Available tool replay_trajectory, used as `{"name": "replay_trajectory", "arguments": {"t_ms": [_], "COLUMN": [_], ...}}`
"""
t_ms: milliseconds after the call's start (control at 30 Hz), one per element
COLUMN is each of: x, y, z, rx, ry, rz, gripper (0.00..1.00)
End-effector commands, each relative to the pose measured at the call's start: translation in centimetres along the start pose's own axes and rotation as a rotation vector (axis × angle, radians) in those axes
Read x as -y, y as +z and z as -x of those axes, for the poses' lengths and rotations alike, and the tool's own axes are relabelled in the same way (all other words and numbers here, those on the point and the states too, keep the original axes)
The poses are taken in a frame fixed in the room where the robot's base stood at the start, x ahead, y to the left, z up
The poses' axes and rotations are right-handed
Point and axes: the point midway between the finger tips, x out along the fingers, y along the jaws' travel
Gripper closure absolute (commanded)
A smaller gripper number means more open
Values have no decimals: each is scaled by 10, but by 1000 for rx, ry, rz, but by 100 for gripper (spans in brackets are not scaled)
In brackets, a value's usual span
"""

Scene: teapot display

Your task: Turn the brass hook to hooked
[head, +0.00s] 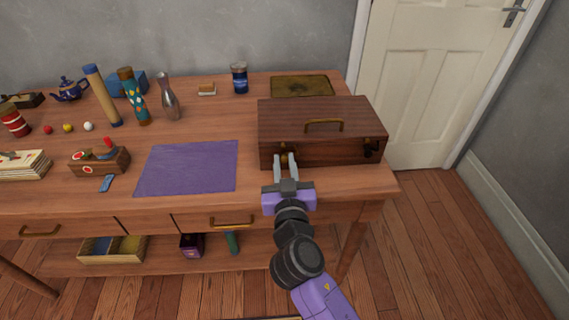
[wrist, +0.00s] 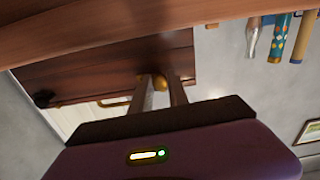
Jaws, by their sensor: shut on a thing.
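The brass hook (head: 284,160) is on the left part of the front face of a closed wooden case (head: 318,114). My gripper (head: 286,159) reaches the case front from the near side and is shut on the hook. In the wrist view, which is upside down, the brass hook (wrist: 160,83) shows as a rounded brass piece at the fingertips of my gripper (wrist: 161,80). The fingers hide part of the hook, so I cannot tell its exact angle. A dark latch (head: 370,149) is on the right part of the case front.
The case stands at the right end of the wooden table (head: 215,118). A purple cloth (head: 188,167) lies left of it. A dark mat (head: 301,86) and a blue tin (head: 240,78) are behind. Bottles and a teapot (head: 69,89) stand farther left. A white door (head: 428,75) is beyond.

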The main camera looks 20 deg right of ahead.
Motion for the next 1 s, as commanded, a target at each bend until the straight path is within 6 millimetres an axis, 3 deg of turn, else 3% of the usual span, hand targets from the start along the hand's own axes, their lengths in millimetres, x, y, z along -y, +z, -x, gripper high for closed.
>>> {"name": "replay_trajectory", "arguments": {"t_ms": [1000], "x": [-1], "y": [-1], "z": [0], "rx": [1], "ry": [-1], "rz": [855], "gripper": [100]}}
